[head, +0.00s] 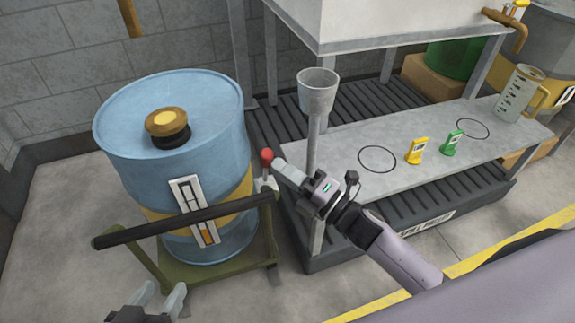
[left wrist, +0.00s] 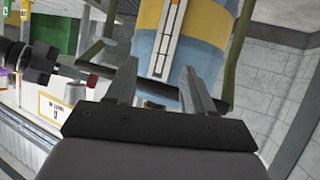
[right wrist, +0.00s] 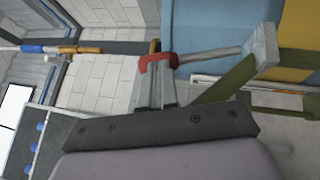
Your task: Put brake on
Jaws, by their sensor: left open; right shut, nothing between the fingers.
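A brake lever with a red knob (head: 266,155) stands at the right end of the drum cart's black handle bar (head: 185,219). My right gripper (head: 279,165) is shut with its fingertips right at the knob. In the right wrist view the red knob (right wrist: 157,62) covers the fingertips, and its grey rod (right wrist: 210,54) runs right to a grey bracket; I cannot tell if they touch. The knob also shows in the left wrist view (left wrist: 92,81). My left gripper (head: 160,300) is open and empty, low in front of the cart.
A blue drum (head: 170,105) with a yellow band stands on the green cart (head: 232,275). A grey funnel (head: 318,90) on a post is close behind my right gripper. A metal bench (head: 340,140) holds a yellow tag, a green tag and a jug (head: 518,95). Floor left of the cart is clear.

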